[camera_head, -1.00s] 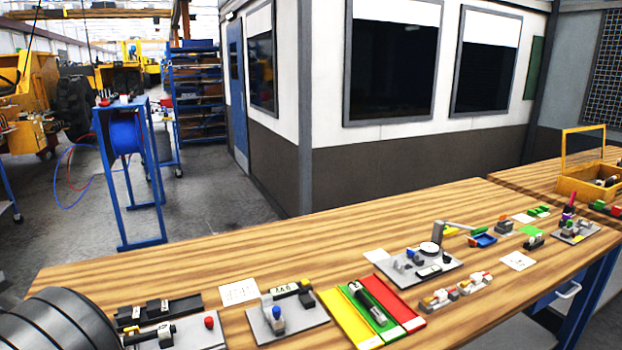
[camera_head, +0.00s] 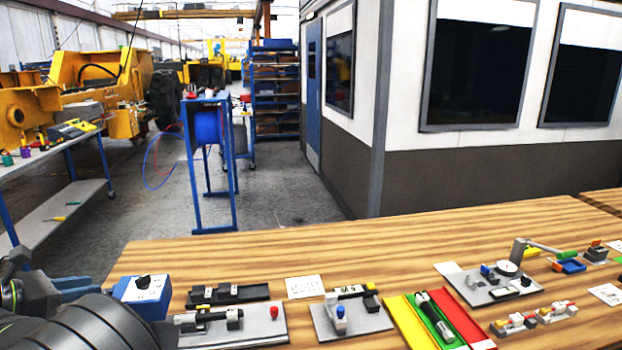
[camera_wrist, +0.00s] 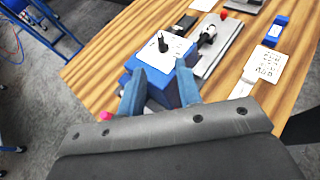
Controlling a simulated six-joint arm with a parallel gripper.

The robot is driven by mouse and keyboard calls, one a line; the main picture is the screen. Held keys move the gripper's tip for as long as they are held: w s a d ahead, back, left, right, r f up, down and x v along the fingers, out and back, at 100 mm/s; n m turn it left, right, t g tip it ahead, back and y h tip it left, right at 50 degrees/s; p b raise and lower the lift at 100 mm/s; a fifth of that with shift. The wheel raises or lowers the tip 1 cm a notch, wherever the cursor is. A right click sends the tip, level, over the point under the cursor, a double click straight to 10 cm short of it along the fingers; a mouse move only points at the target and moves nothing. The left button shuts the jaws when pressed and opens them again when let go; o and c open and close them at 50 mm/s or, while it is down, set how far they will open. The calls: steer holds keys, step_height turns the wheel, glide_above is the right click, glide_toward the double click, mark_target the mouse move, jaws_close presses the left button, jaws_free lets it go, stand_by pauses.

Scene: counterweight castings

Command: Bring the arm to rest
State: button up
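My gripper (camera_wrist: 160,78) shows in the wrist view with its two blue fingers apart and nothing seen gripped between them. It also shows at the lower left of the head view (camera_head: 88,288), partly behind my dark arm. Its fingers point toward a blue box with a white top and a black knob (camera_head: 146,291), near the bench's left end. In the wrist view this box (camera_wrist: 165,48) lies just past and below the fingertips; whether they touch it I cannot tell.
The wooden bench (camera_head: 300,248) carries a grey plate with a red knob (camera_head: 262,323), a plate with a blue knob (camera_head: 330,322), and yellow, green and red strips (camera_head: 405,318). A blue stand (camera_head: 212,160) is behind. A side table (camera_head: 50,160) is at left.

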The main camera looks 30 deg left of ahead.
mark_target(143, 277)
steer(key=x, duration=1.3)
steer(key=shift+w+f, duration=0.15)
steer(key=shift+w, duration=0.15)
steer(key=shift+s+d+n+y, duration=0.1)
steer(key=shift+s+n+y, duration=0.15)
steer(key=shift+n+y, duration=0.5)
steer(key=n+g+y, duration=0.1)
steer(key=n+y, duration=0.2)
steer(key=y, duration=0.1)
steer(key=n+g+y, duration=0.3)
steer(key=n+y, duration=0.1)
steer(key=shift+n, duration=0.25)
steer(key=v, duration=0.7)
steer(key=shift+s, duration=0.15)
